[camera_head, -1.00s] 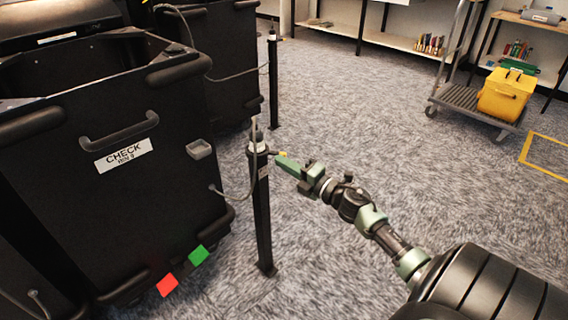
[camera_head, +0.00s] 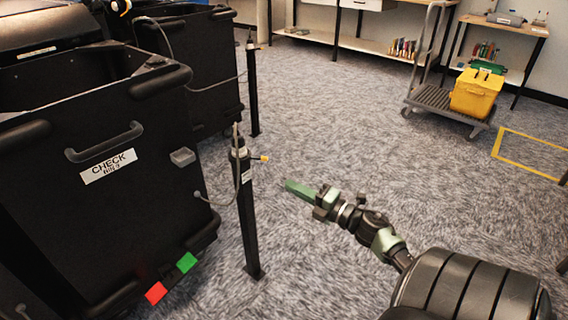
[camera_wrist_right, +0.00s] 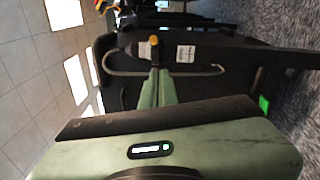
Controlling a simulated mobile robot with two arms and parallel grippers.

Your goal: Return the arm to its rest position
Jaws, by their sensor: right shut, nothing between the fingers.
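My right gripper (camera_head: 290,187) reaches in from the lower right of the head view, over the carpet. Its green fingers are shut and empty, with a clear gap to the black post (camera_head: 246,215) on their left. The post carries a small yellow-tipped part (camera_head: 263,158) and a cable. In the right wrist view, the shut fingers (camera_wrist_right: 157,75) point at the post top with its yellow tip (camera_wrist_right: 154,41). My left gripper is not in view.
A black bin (camera_head: 60,215) labelled CHECK stands at the left, with red and green tabs low down. A second post (camera_head: 252,90) stands behind. A cart (camera_head: 440,102) with a yellow box (camera_head: 474,95) is at the upper right. The carpet between is clear.

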